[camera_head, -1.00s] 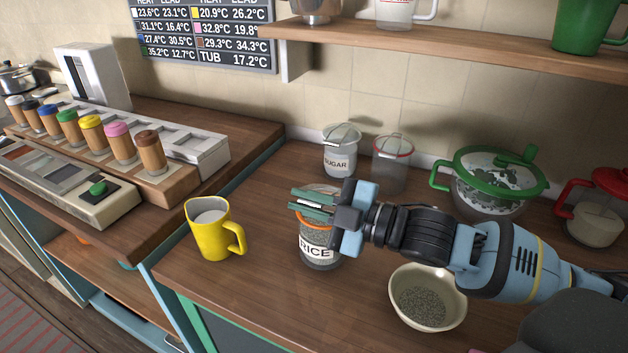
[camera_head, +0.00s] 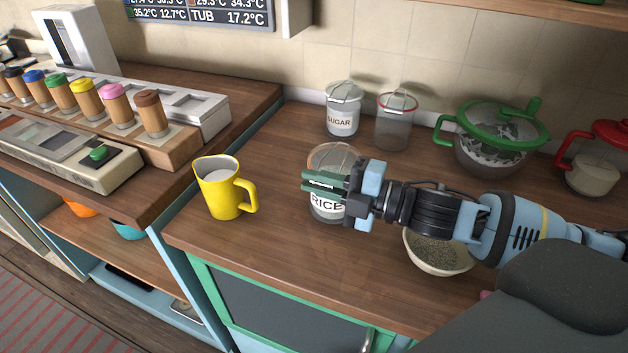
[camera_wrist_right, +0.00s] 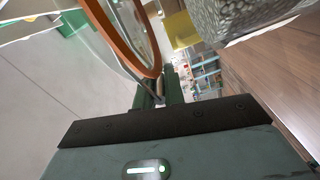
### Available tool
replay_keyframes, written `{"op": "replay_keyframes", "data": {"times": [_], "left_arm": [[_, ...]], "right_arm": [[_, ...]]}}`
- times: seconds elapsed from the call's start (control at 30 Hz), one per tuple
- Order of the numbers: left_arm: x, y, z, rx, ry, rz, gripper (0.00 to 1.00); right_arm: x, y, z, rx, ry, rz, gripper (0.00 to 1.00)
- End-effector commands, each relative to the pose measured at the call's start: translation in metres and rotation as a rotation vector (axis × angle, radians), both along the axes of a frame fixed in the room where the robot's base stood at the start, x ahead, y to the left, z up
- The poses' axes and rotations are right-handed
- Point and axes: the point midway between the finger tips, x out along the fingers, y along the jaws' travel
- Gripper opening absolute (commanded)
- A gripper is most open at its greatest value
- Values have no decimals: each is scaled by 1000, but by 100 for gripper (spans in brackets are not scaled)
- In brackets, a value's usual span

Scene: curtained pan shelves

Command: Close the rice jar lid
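The rice jar (camera_head: 327,208) is a clear jar labelled RICE, standing on the wooden counter. Its clear lid (camera_head: 338,156) stands raised above the jar mouth. The lid's orange ring shows large at upper left in the right wrist view (camera_wrist_right: 147,52). My right gripper (camera_head: 318,182) is at the jar's mouth, in front of the lid, and hides part of the jar's upper edge. In the wrist view its fingers (camera_wrist_right: 160,92) are close together, with the lid ring right beside them. I see nothing clearly held. My left gripper is not in view.
A yellow mug (camera_head: 222,190) stands left of the jar. A bowl of grain (camera_head: 437,252) sits to the right, under my right arm. A sugar jar (camera_head: 343,108), a red-rimmed jar (camera_head: 396,122) and a green-lidded pot (camera_head: 490,150) stand behind. The counter's front strip is clear.

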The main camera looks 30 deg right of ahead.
Motion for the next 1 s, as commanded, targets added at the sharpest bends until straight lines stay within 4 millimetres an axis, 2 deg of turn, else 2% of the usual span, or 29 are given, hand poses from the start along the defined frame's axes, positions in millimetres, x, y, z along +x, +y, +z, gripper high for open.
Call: {"op": "replay_keyframes", "data": {"times": [0.03, 0.17, 0.57, 1.0], "left_arm": [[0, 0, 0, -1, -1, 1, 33], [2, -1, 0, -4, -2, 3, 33], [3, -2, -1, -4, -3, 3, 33], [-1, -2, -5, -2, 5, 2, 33]], "right_arm": [[0, 0, 1, 1, -1, 1, 17], [0, 0, 1, 1, -1, 0, 32], [-3, -2, -1, 1, 2, 0, 32], [-28, -24, -1, 1, 4, -2, 32]]}}
